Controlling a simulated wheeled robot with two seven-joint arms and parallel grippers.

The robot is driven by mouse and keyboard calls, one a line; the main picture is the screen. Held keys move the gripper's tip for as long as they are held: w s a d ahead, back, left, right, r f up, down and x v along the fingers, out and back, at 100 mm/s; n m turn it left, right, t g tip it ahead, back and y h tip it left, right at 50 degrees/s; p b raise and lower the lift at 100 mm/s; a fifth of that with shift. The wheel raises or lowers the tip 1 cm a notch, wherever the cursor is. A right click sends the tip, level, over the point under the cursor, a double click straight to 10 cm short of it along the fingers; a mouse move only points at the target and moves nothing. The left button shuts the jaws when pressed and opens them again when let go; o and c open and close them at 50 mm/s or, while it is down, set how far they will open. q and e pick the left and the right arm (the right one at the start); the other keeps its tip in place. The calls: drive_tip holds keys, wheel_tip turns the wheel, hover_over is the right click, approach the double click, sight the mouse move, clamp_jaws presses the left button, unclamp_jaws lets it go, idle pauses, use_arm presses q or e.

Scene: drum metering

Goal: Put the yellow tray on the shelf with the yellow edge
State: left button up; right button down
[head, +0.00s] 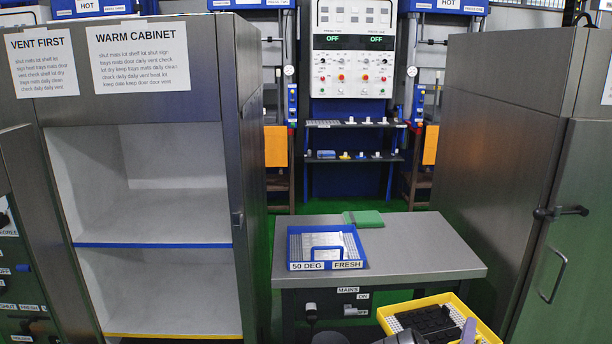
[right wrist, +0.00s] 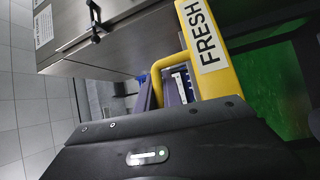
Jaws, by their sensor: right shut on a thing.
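The yellow tray (head: 448,298) is at the lower right of the head view, partly cut off by the bottom edge, with dark items in it. My right gripper (head: 468,332) is at its near right side. The shelf with the yellow edge (head: 172,336) is low in the open warm cabinet at left. The visible part of that shelf space is empty. I cannot make out my left gripper.
The shelf with the blue edge (head: 155,245) above is empty. A blue tray (head: 328,266) labelled 50 DEG FRESH and a green pad (head: 366,219) are on the grey table (head: 430,250). A steel cabinet (head: 500,130) stands at right. Floor shows between the warm cabinet and the table.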

drive_tip(key=a+y, duration=0.1)
drive_tip(key=a, duration=0.1)
drive_tip(key=s+a+n+t+y+p, duration=0.1)
drive_tip(key=a, duration=0.1)
drive_tip(key=a+n+y+p, duration=0.1)
drive_tip(key=a, duration=0.2)
drive_tip(key=shift+s+r+t, duration=0.1)
drive_tip(key=shift+s+t, duration=0.05)
drive_tip(key=shift+t, duration=0.25)
use_arm(q)
wheel_tip(320, 180, up, 7)
drive_tip(key=p, duration=0.4)
drive_tip(key=shift+r+p, duration=0.15)
drive_tip(key=shift+p, duration=0.2)
use_arm(e)
drive_tip(key=a+r+n+y, duration=0.2)
drive_tip(key=a+r+y, duration=0.2)
drive_tip(key=a, duration=0.4)
drive_tip(key=a+r+n+t+y, duration=0.1)
drive_tip(key=a+r+y, duration=0.3)
drive_tip(key=a, duration=0.4)
drive_tip(key=shift+w+a+r+n+t, duration=0.25)
drive_tip(key=shift+w+r+n+t, duration=0.1)
drive_tip(key=shift+r+n, duration=0.45)
use_arm(q)
drive_tip(key=shift+c, duration=0.3)
use_arm(e)
drive_tip(key=shift+f, duration=0.2)
